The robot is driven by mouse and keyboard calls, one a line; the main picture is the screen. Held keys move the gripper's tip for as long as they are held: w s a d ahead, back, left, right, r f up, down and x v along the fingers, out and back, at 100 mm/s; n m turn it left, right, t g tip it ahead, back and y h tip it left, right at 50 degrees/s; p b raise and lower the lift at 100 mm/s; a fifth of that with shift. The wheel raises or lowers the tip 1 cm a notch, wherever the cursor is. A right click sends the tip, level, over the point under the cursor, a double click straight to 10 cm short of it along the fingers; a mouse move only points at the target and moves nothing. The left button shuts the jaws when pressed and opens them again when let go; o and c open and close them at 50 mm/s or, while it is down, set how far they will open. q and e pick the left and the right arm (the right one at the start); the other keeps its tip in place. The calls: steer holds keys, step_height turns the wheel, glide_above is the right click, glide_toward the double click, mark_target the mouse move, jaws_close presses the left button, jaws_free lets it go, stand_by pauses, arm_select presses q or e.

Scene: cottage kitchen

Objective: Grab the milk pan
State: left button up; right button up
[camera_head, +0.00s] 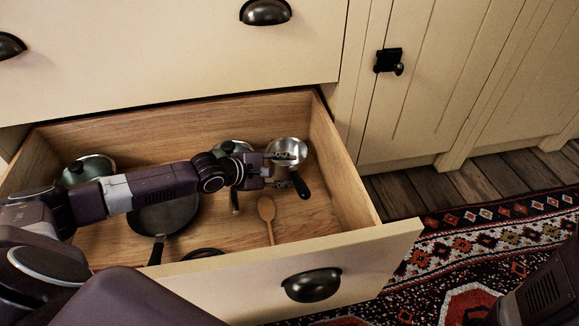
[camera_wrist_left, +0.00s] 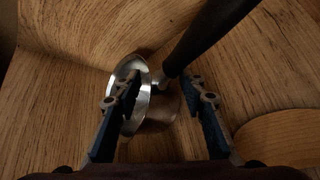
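The milk pan is most likely the small shiny metal pan (camera_head: 289,145) with a black handle, at the right back of the open drawer. It lies tilted, its handle pointing to the front right. My left gripper (camera_head: 301,168) is open inside the drawer, right at the pan and the near part of its handle. In the left wrist view the pan (camera_wrist_left: 160,112) shows between and beyond the two open fingers (camera_wrist_left: 168,82), with the handle base near the fingertips. I cannot tell whether a finger touches it. My right gripper does not show.
The drawer (camera_head: 352,190) also holds a wooden spoon (camera_head: 267,210), a dark frying pan (camera_head: 165,216), a lidded pot (camera_head: 90,168) and another lid (camera_head: 232,147) behind my arm. The drawer's right wall is close to the gripper. A patterned rug (camera_head: 460,250) lies on the floor.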

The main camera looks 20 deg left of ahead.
arm_select(q)
jaws_close()
steer(key=shift+r, duration=0.2)
stand_by(0.3)
